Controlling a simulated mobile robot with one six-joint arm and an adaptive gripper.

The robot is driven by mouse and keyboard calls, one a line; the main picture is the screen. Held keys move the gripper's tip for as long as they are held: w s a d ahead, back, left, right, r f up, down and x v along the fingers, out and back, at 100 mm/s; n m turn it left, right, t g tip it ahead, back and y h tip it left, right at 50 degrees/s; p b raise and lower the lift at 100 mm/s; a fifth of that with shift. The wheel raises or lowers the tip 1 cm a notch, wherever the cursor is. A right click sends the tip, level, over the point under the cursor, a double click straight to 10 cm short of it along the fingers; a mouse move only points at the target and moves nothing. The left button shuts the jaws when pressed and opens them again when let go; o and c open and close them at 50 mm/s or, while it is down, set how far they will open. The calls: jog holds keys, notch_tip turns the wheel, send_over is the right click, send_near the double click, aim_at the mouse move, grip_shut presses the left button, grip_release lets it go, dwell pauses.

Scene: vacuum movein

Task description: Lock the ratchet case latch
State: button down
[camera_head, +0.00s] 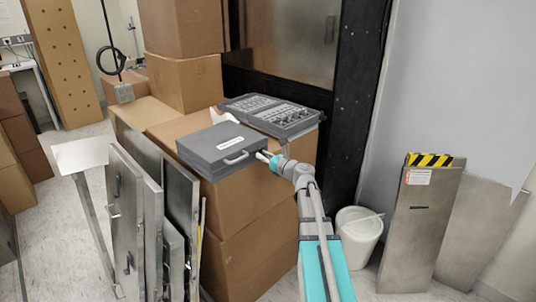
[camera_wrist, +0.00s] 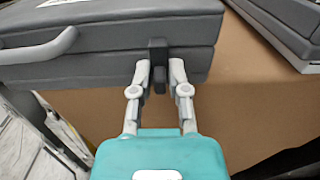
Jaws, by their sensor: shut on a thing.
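The ratchet case (camera_head: 222,147) is a grey, closed box with a pale label on its lid and a light handle on its front. It lies on a cardboard box. In the wrist view the case (camera_wrist: 110,30) fills the upper left, and a small black latch (camera_wrist: 158,55) sits on its front face across the lid seam, right of the handle (camera_wrist: 40,50). My gripper (camera_wrist: 159,80) is at the latch, with one finger on each side of it, closed on its lower part. In the head view my gripper (camera_head: 264,156) meets the front right of the case; the latch is hidden there.
An open grey case of tools (camera_head: 272,115) lies behind and right of the ratchet case. Metal panels (camera_head: 150,215) lean at the left of the box stack. A white bin (camera_head: 358,235) stands on the floor to the right, beside a leaning metal panel (camera_head: 418,220).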

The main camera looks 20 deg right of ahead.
jog(key=shift+a, duration=0.15)
jog(key=c, duration=0.7)
grip_release()
jog(key=shift+s, duration=0.1)
jog(key=v, duration=1.2)
